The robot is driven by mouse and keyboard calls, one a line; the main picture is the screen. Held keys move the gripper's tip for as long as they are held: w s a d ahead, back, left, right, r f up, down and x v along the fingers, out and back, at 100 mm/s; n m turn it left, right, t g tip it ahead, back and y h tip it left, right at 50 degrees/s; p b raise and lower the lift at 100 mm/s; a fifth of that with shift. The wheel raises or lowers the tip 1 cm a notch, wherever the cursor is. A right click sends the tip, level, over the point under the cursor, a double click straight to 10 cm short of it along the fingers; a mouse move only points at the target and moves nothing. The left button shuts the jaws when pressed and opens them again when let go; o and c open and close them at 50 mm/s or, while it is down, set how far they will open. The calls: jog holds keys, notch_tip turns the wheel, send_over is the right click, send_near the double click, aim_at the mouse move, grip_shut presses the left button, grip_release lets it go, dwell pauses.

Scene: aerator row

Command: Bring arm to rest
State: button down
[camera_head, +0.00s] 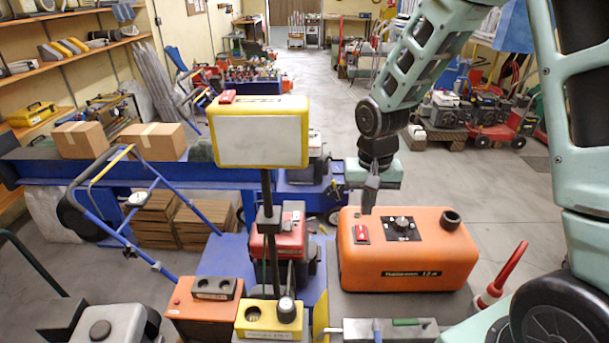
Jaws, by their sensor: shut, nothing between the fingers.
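My gripper (370,194) hangs from my green arm, pointing down. Its fingers are shut with nothing between them. The fingertips are close to the left back part of an orange machine (400,270) with a black dial (404,224) and a red switch (361,233) on top. I cannot tell whether the fingertips touch the machine or are just behind or above it. My arm comes in from the right and bends down at the wrist.
A yellow-framed work lamp (262,135) on a dark post stands left of my gripper. A blue-framed aerator (135,200), cardboard boxes (153,141) and a red machine (280,240) are at the left. A red handle (508,270) rises at the right. The aisle floor (325,75) behind is clear.

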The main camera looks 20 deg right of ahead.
jog(key=s+a+n+b, duration=0.7)
jog(key=s+a, duration=0.3)
jog(key=a, duration=0.4)
jog(key=s+a+f+n+b, duration=0.1)
jog(key=s+a+n+b, duration=0.3)
jog(key=s, duration=0.8)
jog(key=shift+a+n+y, duration=0.3)
jog(key=shift+n, duration=0.4)
